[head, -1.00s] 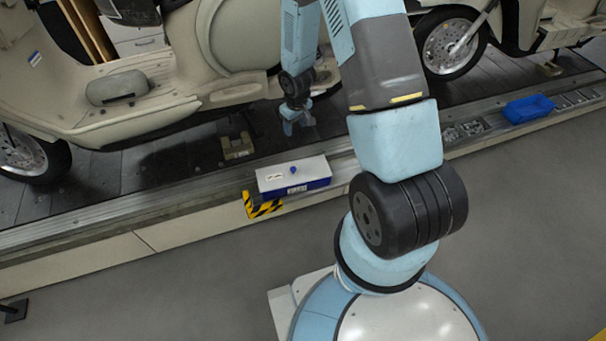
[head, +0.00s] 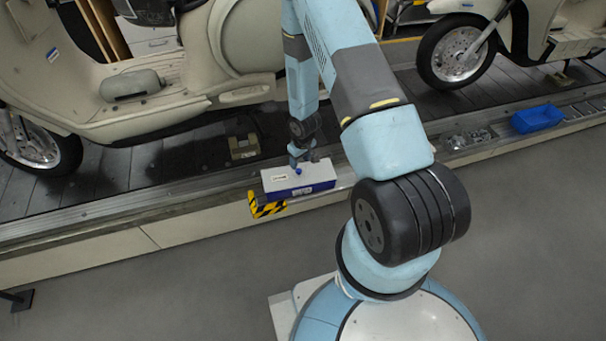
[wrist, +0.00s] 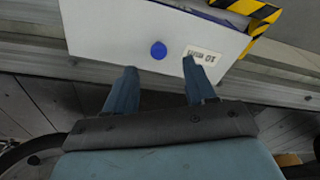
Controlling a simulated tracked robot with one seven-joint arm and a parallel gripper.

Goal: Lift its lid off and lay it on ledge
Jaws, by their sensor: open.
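A blue box (head: 322,187) with a flat white lid (head: 320,175) sits on the ledge (head: 215,203) along the conveyor's near edge. The lid has a round blue knob (head: 298,171) and a small printed label; it also fills the top of the wrist view (wrist: 105,28). My gripper (head: 301,162) is over the lid, close to the knob. In the wrist view its two fingers (wrist: 160,70) are apart and empty, pointing at the lid, with the knob (wrist: 158,50) between and just beyond their tips. Whether the fingertips touch the lid is unclear.
Yellow-black striped tape (head: 266,205) marks the ledge at the box's left front corner. A cream scooter (head: 130,85) stands on the slats behind, another at the right. Farther right are a tray of small metal parts (head: 470,138) and a blue bin (head: 537,118).

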